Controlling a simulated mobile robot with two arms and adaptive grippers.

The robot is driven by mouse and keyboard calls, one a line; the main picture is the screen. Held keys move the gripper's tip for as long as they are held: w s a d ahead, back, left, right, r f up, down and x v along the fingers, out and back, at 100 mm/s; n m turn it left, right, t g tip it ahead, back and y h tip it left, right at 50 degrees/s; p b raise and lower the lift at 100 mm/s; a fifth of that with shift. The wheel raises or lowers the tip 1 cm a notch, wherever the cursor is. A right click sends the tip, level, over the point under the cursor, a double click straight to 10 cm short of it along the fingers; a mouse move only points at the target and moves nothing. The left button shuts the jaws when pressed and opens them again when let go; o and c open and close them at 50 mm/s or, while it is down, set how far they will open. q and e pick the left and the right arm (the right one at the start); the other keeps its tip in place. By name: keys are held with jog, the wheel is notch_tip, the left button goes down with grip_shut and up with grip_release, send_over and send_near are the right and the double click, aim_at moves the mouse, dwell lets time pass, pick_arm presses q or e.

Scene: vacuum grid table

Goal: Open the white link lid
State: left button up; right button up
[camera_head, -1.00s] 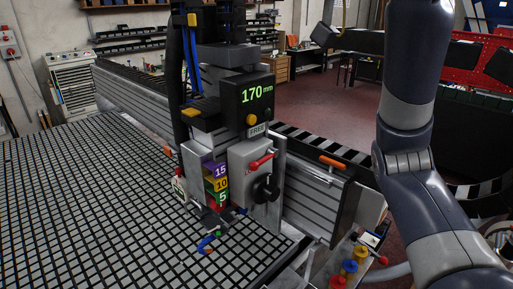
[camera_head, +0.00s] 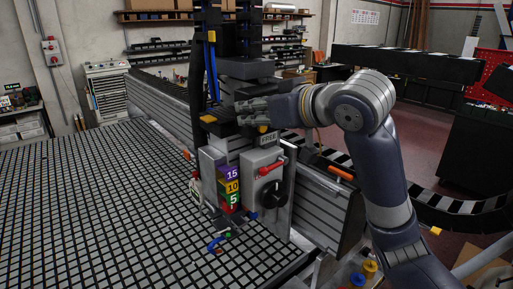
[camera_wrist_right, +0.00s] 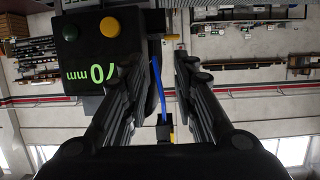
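I cannot make out a part that is clearly a white link lid. The machine head carries a pale grey front panel (camera_head: 266,165) with a red lever (camera_head: 271,167) and a black knob (camera_head: 271,195). My right gripper (camera_head: 247,108) is in front of the machine's black display box, above this panel, and hides much of the box. In the right wrist view its two fingers (camera_wrist_right: 157,64) are apart with nothing between them. The display box (camera_wrist_right: 85,55) shows beside the left finger there, with a green and a yellow button. My left gripper is not in view.
The gridded table (camera_head: 90,215) is mostly bare to the left of the machine. A blue curved handle (camera_head: 217,243) sits at the machine's foot. A blue hose (camera_wrist_right: 158,90) runs behind the gripper. An orange handle (camera_head: 341,173) is on the beam at right.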

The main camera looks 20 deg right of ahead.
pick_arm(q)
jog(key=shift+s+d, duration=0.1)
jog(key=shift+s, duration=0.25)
pick_arm(e)
notch_tip(320, 180, down, 8)
jog(key=shift+a+g, duration=0.2)
jog(key=shift+g, duration=0.2)
jog(key=shift+d+r, duration=0.1)
jog(key=shift+r, duration=0.05)
